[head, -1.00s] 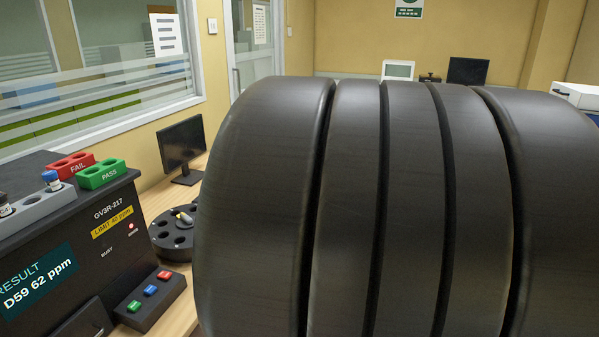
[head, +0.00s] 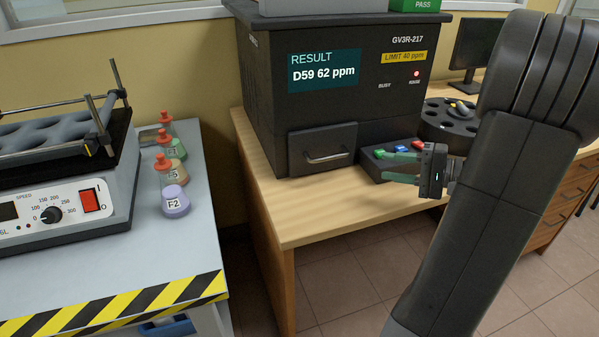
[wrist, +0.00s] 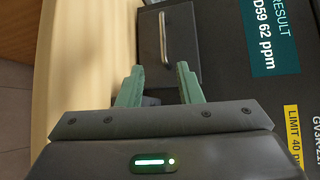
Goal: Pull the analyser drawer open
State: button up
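The black analyser (head: 270,95) stands on the wooden desk, its screen reading "RESULT D59 62 ppm". Its drawer (head: 306,152) is low on the front and looks shut, with a silver bar handle (head: 328,159). In the wrist view the drawer (wrist: 184,40) and handle (wrist: 164,38) lie ahead of the fingertips. My gripper (head: 388,167) is in front of the button box, to the right of the drawer. Its two green fingers (wrist: 160,75) are apart with nothing between them, and they do not touch the handle.
A button box (head: 372,163) with green, blue and red buttons sits right of the drawer, close behind my fingers. A round black carousel (head: 440,128) is farther right. A shaker (head: 70,190) and several flasks stand on the left bench. The desk (head: 300,205) before the drawer is clear.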

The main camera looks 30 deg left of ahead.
aim_at(336, 158)
jog(key=shift+w+a+f, duration=0.15)
jog(key=shift+w+a, duration=0.1)
jog(key=shift+a, duration=0.5)
jog(key=a+b, duration=0.1)
jog(key=a, duration=0.3)
jog(key=s+a+f, duration=0.1)
jog(key=a, duration=0.3)
jog(key=a+b, duration=0.1)
jog(key=a, duration=0.4)
jog(key=shift+s+f+b, duration=0.2)
jog(key=shift+f+b, duration=0.1)
jog(key=shift+f, duration=0.05)
grip_shut()
